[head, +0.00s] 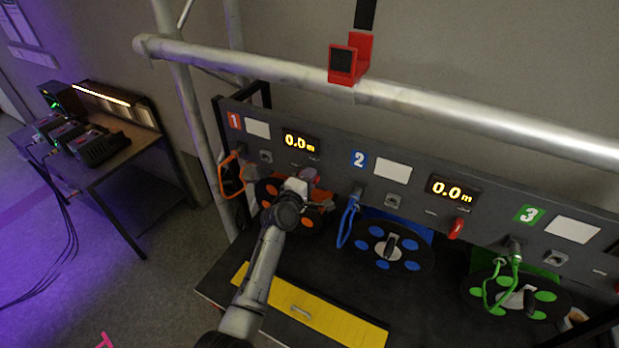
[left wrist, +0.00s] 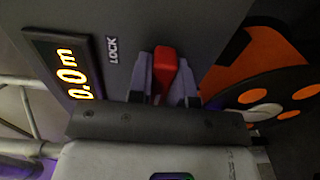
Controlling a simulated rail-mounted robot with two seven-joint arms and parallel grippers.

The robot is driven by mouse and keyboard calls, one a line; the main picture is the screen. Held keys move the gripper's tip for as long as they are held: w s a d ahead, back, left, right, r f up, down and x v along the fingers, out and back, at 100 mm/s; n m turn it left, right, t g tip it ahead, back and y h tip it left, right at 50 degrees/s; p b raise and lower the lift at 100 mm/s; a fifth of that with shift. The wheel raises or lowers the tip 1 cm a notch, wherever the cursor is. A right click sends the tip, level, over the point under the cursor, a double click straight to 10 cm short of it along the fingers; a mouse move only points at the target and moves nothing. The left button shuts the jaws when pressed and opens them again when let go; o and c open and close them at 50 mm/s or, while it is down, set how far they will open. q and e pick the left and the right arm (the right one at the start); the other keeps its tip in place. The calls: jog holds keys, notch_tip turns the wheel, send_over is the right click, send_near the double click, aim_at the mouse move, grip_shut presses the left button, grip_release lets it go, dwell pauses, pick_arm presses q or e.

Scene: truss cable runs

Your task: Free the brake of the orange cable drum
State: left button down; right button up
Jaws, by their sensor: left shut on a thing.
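The orange cable drum (head: 309,219) lies below the panel marked 1, partly hidden behind my left gripper. Its orange and black face also shows at the right in the left wrist view (left wrist: 262,72). My left gripper (head: 307,181) is at the panel just above this drum. In the left wrist view its fingers (left wrist: 165,88) are on either side of the red brake lever (left wrist: 165,62) and shut on it. The word LOCK (left wrist: 113,50) is printed on the panel beside the lever. In the head view the lever is mostly hidden by the gripper. My right gripper is not in view.
The blue drum (head: 388,246) and green drum (head: 514,293) stand to the right, with a red lever (head: 456,228) above the blue one. A silver truss tube (head: 450,108) crosses above the panel. An orange cable loop (head: 229,177) hangs at left. A yellow strip (head: 320,312) lies in front.

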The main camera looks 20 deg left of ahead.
pick_arm(q)
jog(key=c, duration=1)
grip_release()
jog(key=shift+c, duration=0.2)
jog(key=s+a+b, duration=0.1)
jog(key=s+a, duration=0.1)
jog(key=s, duration=1.1)
jog(key=shift+s, duration=0.4)
